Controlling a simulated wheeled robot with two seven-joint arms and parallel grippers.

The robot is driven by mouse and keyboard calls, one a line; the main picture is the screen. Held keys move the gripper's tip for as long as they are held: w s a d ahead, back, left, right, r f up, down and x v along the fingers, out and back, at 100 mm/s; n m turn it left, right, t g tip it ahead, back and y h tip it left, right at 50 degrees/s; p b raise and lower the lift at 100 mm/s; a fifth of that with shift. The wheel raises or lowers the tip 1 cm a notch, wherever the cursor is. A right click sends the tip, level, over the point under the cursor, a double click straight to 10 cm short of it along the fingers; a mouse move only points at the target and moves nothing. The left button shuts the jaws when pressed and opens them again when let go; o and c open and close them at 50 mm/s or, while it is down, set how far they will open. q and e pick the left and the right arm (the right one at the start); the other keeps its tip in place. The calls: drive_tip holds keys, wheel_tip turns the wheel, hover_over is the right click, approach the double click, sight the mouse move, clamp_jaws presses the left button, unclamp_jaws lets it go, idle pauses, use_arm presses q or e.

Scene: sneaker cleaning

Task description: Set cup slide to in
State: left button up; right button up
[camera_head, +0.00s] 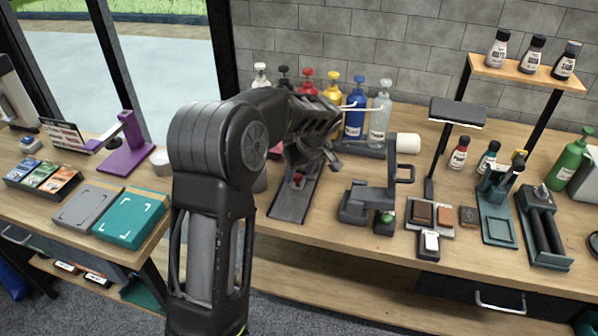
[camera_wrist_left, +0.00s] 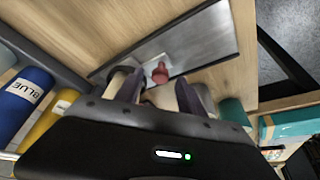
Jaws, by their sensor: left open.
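A long dark slide plate (camera_head: 292,205) lies on the wooden bench, with a small red knob (camera_head: 298,178) on it. The left wrist view shows the plate (camera_wrist_left: 205,45) as grey metal with the red knob (camera_wrist_left: 160,73) standing up from it. My left gripper (camera_head: 318,160) is above the plate's far part. In the wrist view its two fingers (camera_wrist_left: 160,92) are spread apart, with the knob beyond the gap between them and apparently not touched. A pale round shape between the fingers is partly hidden. My arm hides the far end of the plate. My right gripper is not in view.
Coloured pump bottles, including a blue one (camera_head: 355,108), stand behind the gripper by the wall. A grey device (camera_head: 366,203) stands right of the plate. Left are a teal box (camera_head: 132,217) and a purple stand (camera_head: 128,155). Bench in front of the plate is mostly clear.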

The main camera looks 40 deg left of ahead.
use_arm(q)
drive_tip(key=shift+w+a+f, duration=0.1)
drive_tip(key=shift+a+f, duration=0.1)
drive_tip(key=shift+f, duration=0.4)
clamp_jaws()
idle(1.1)
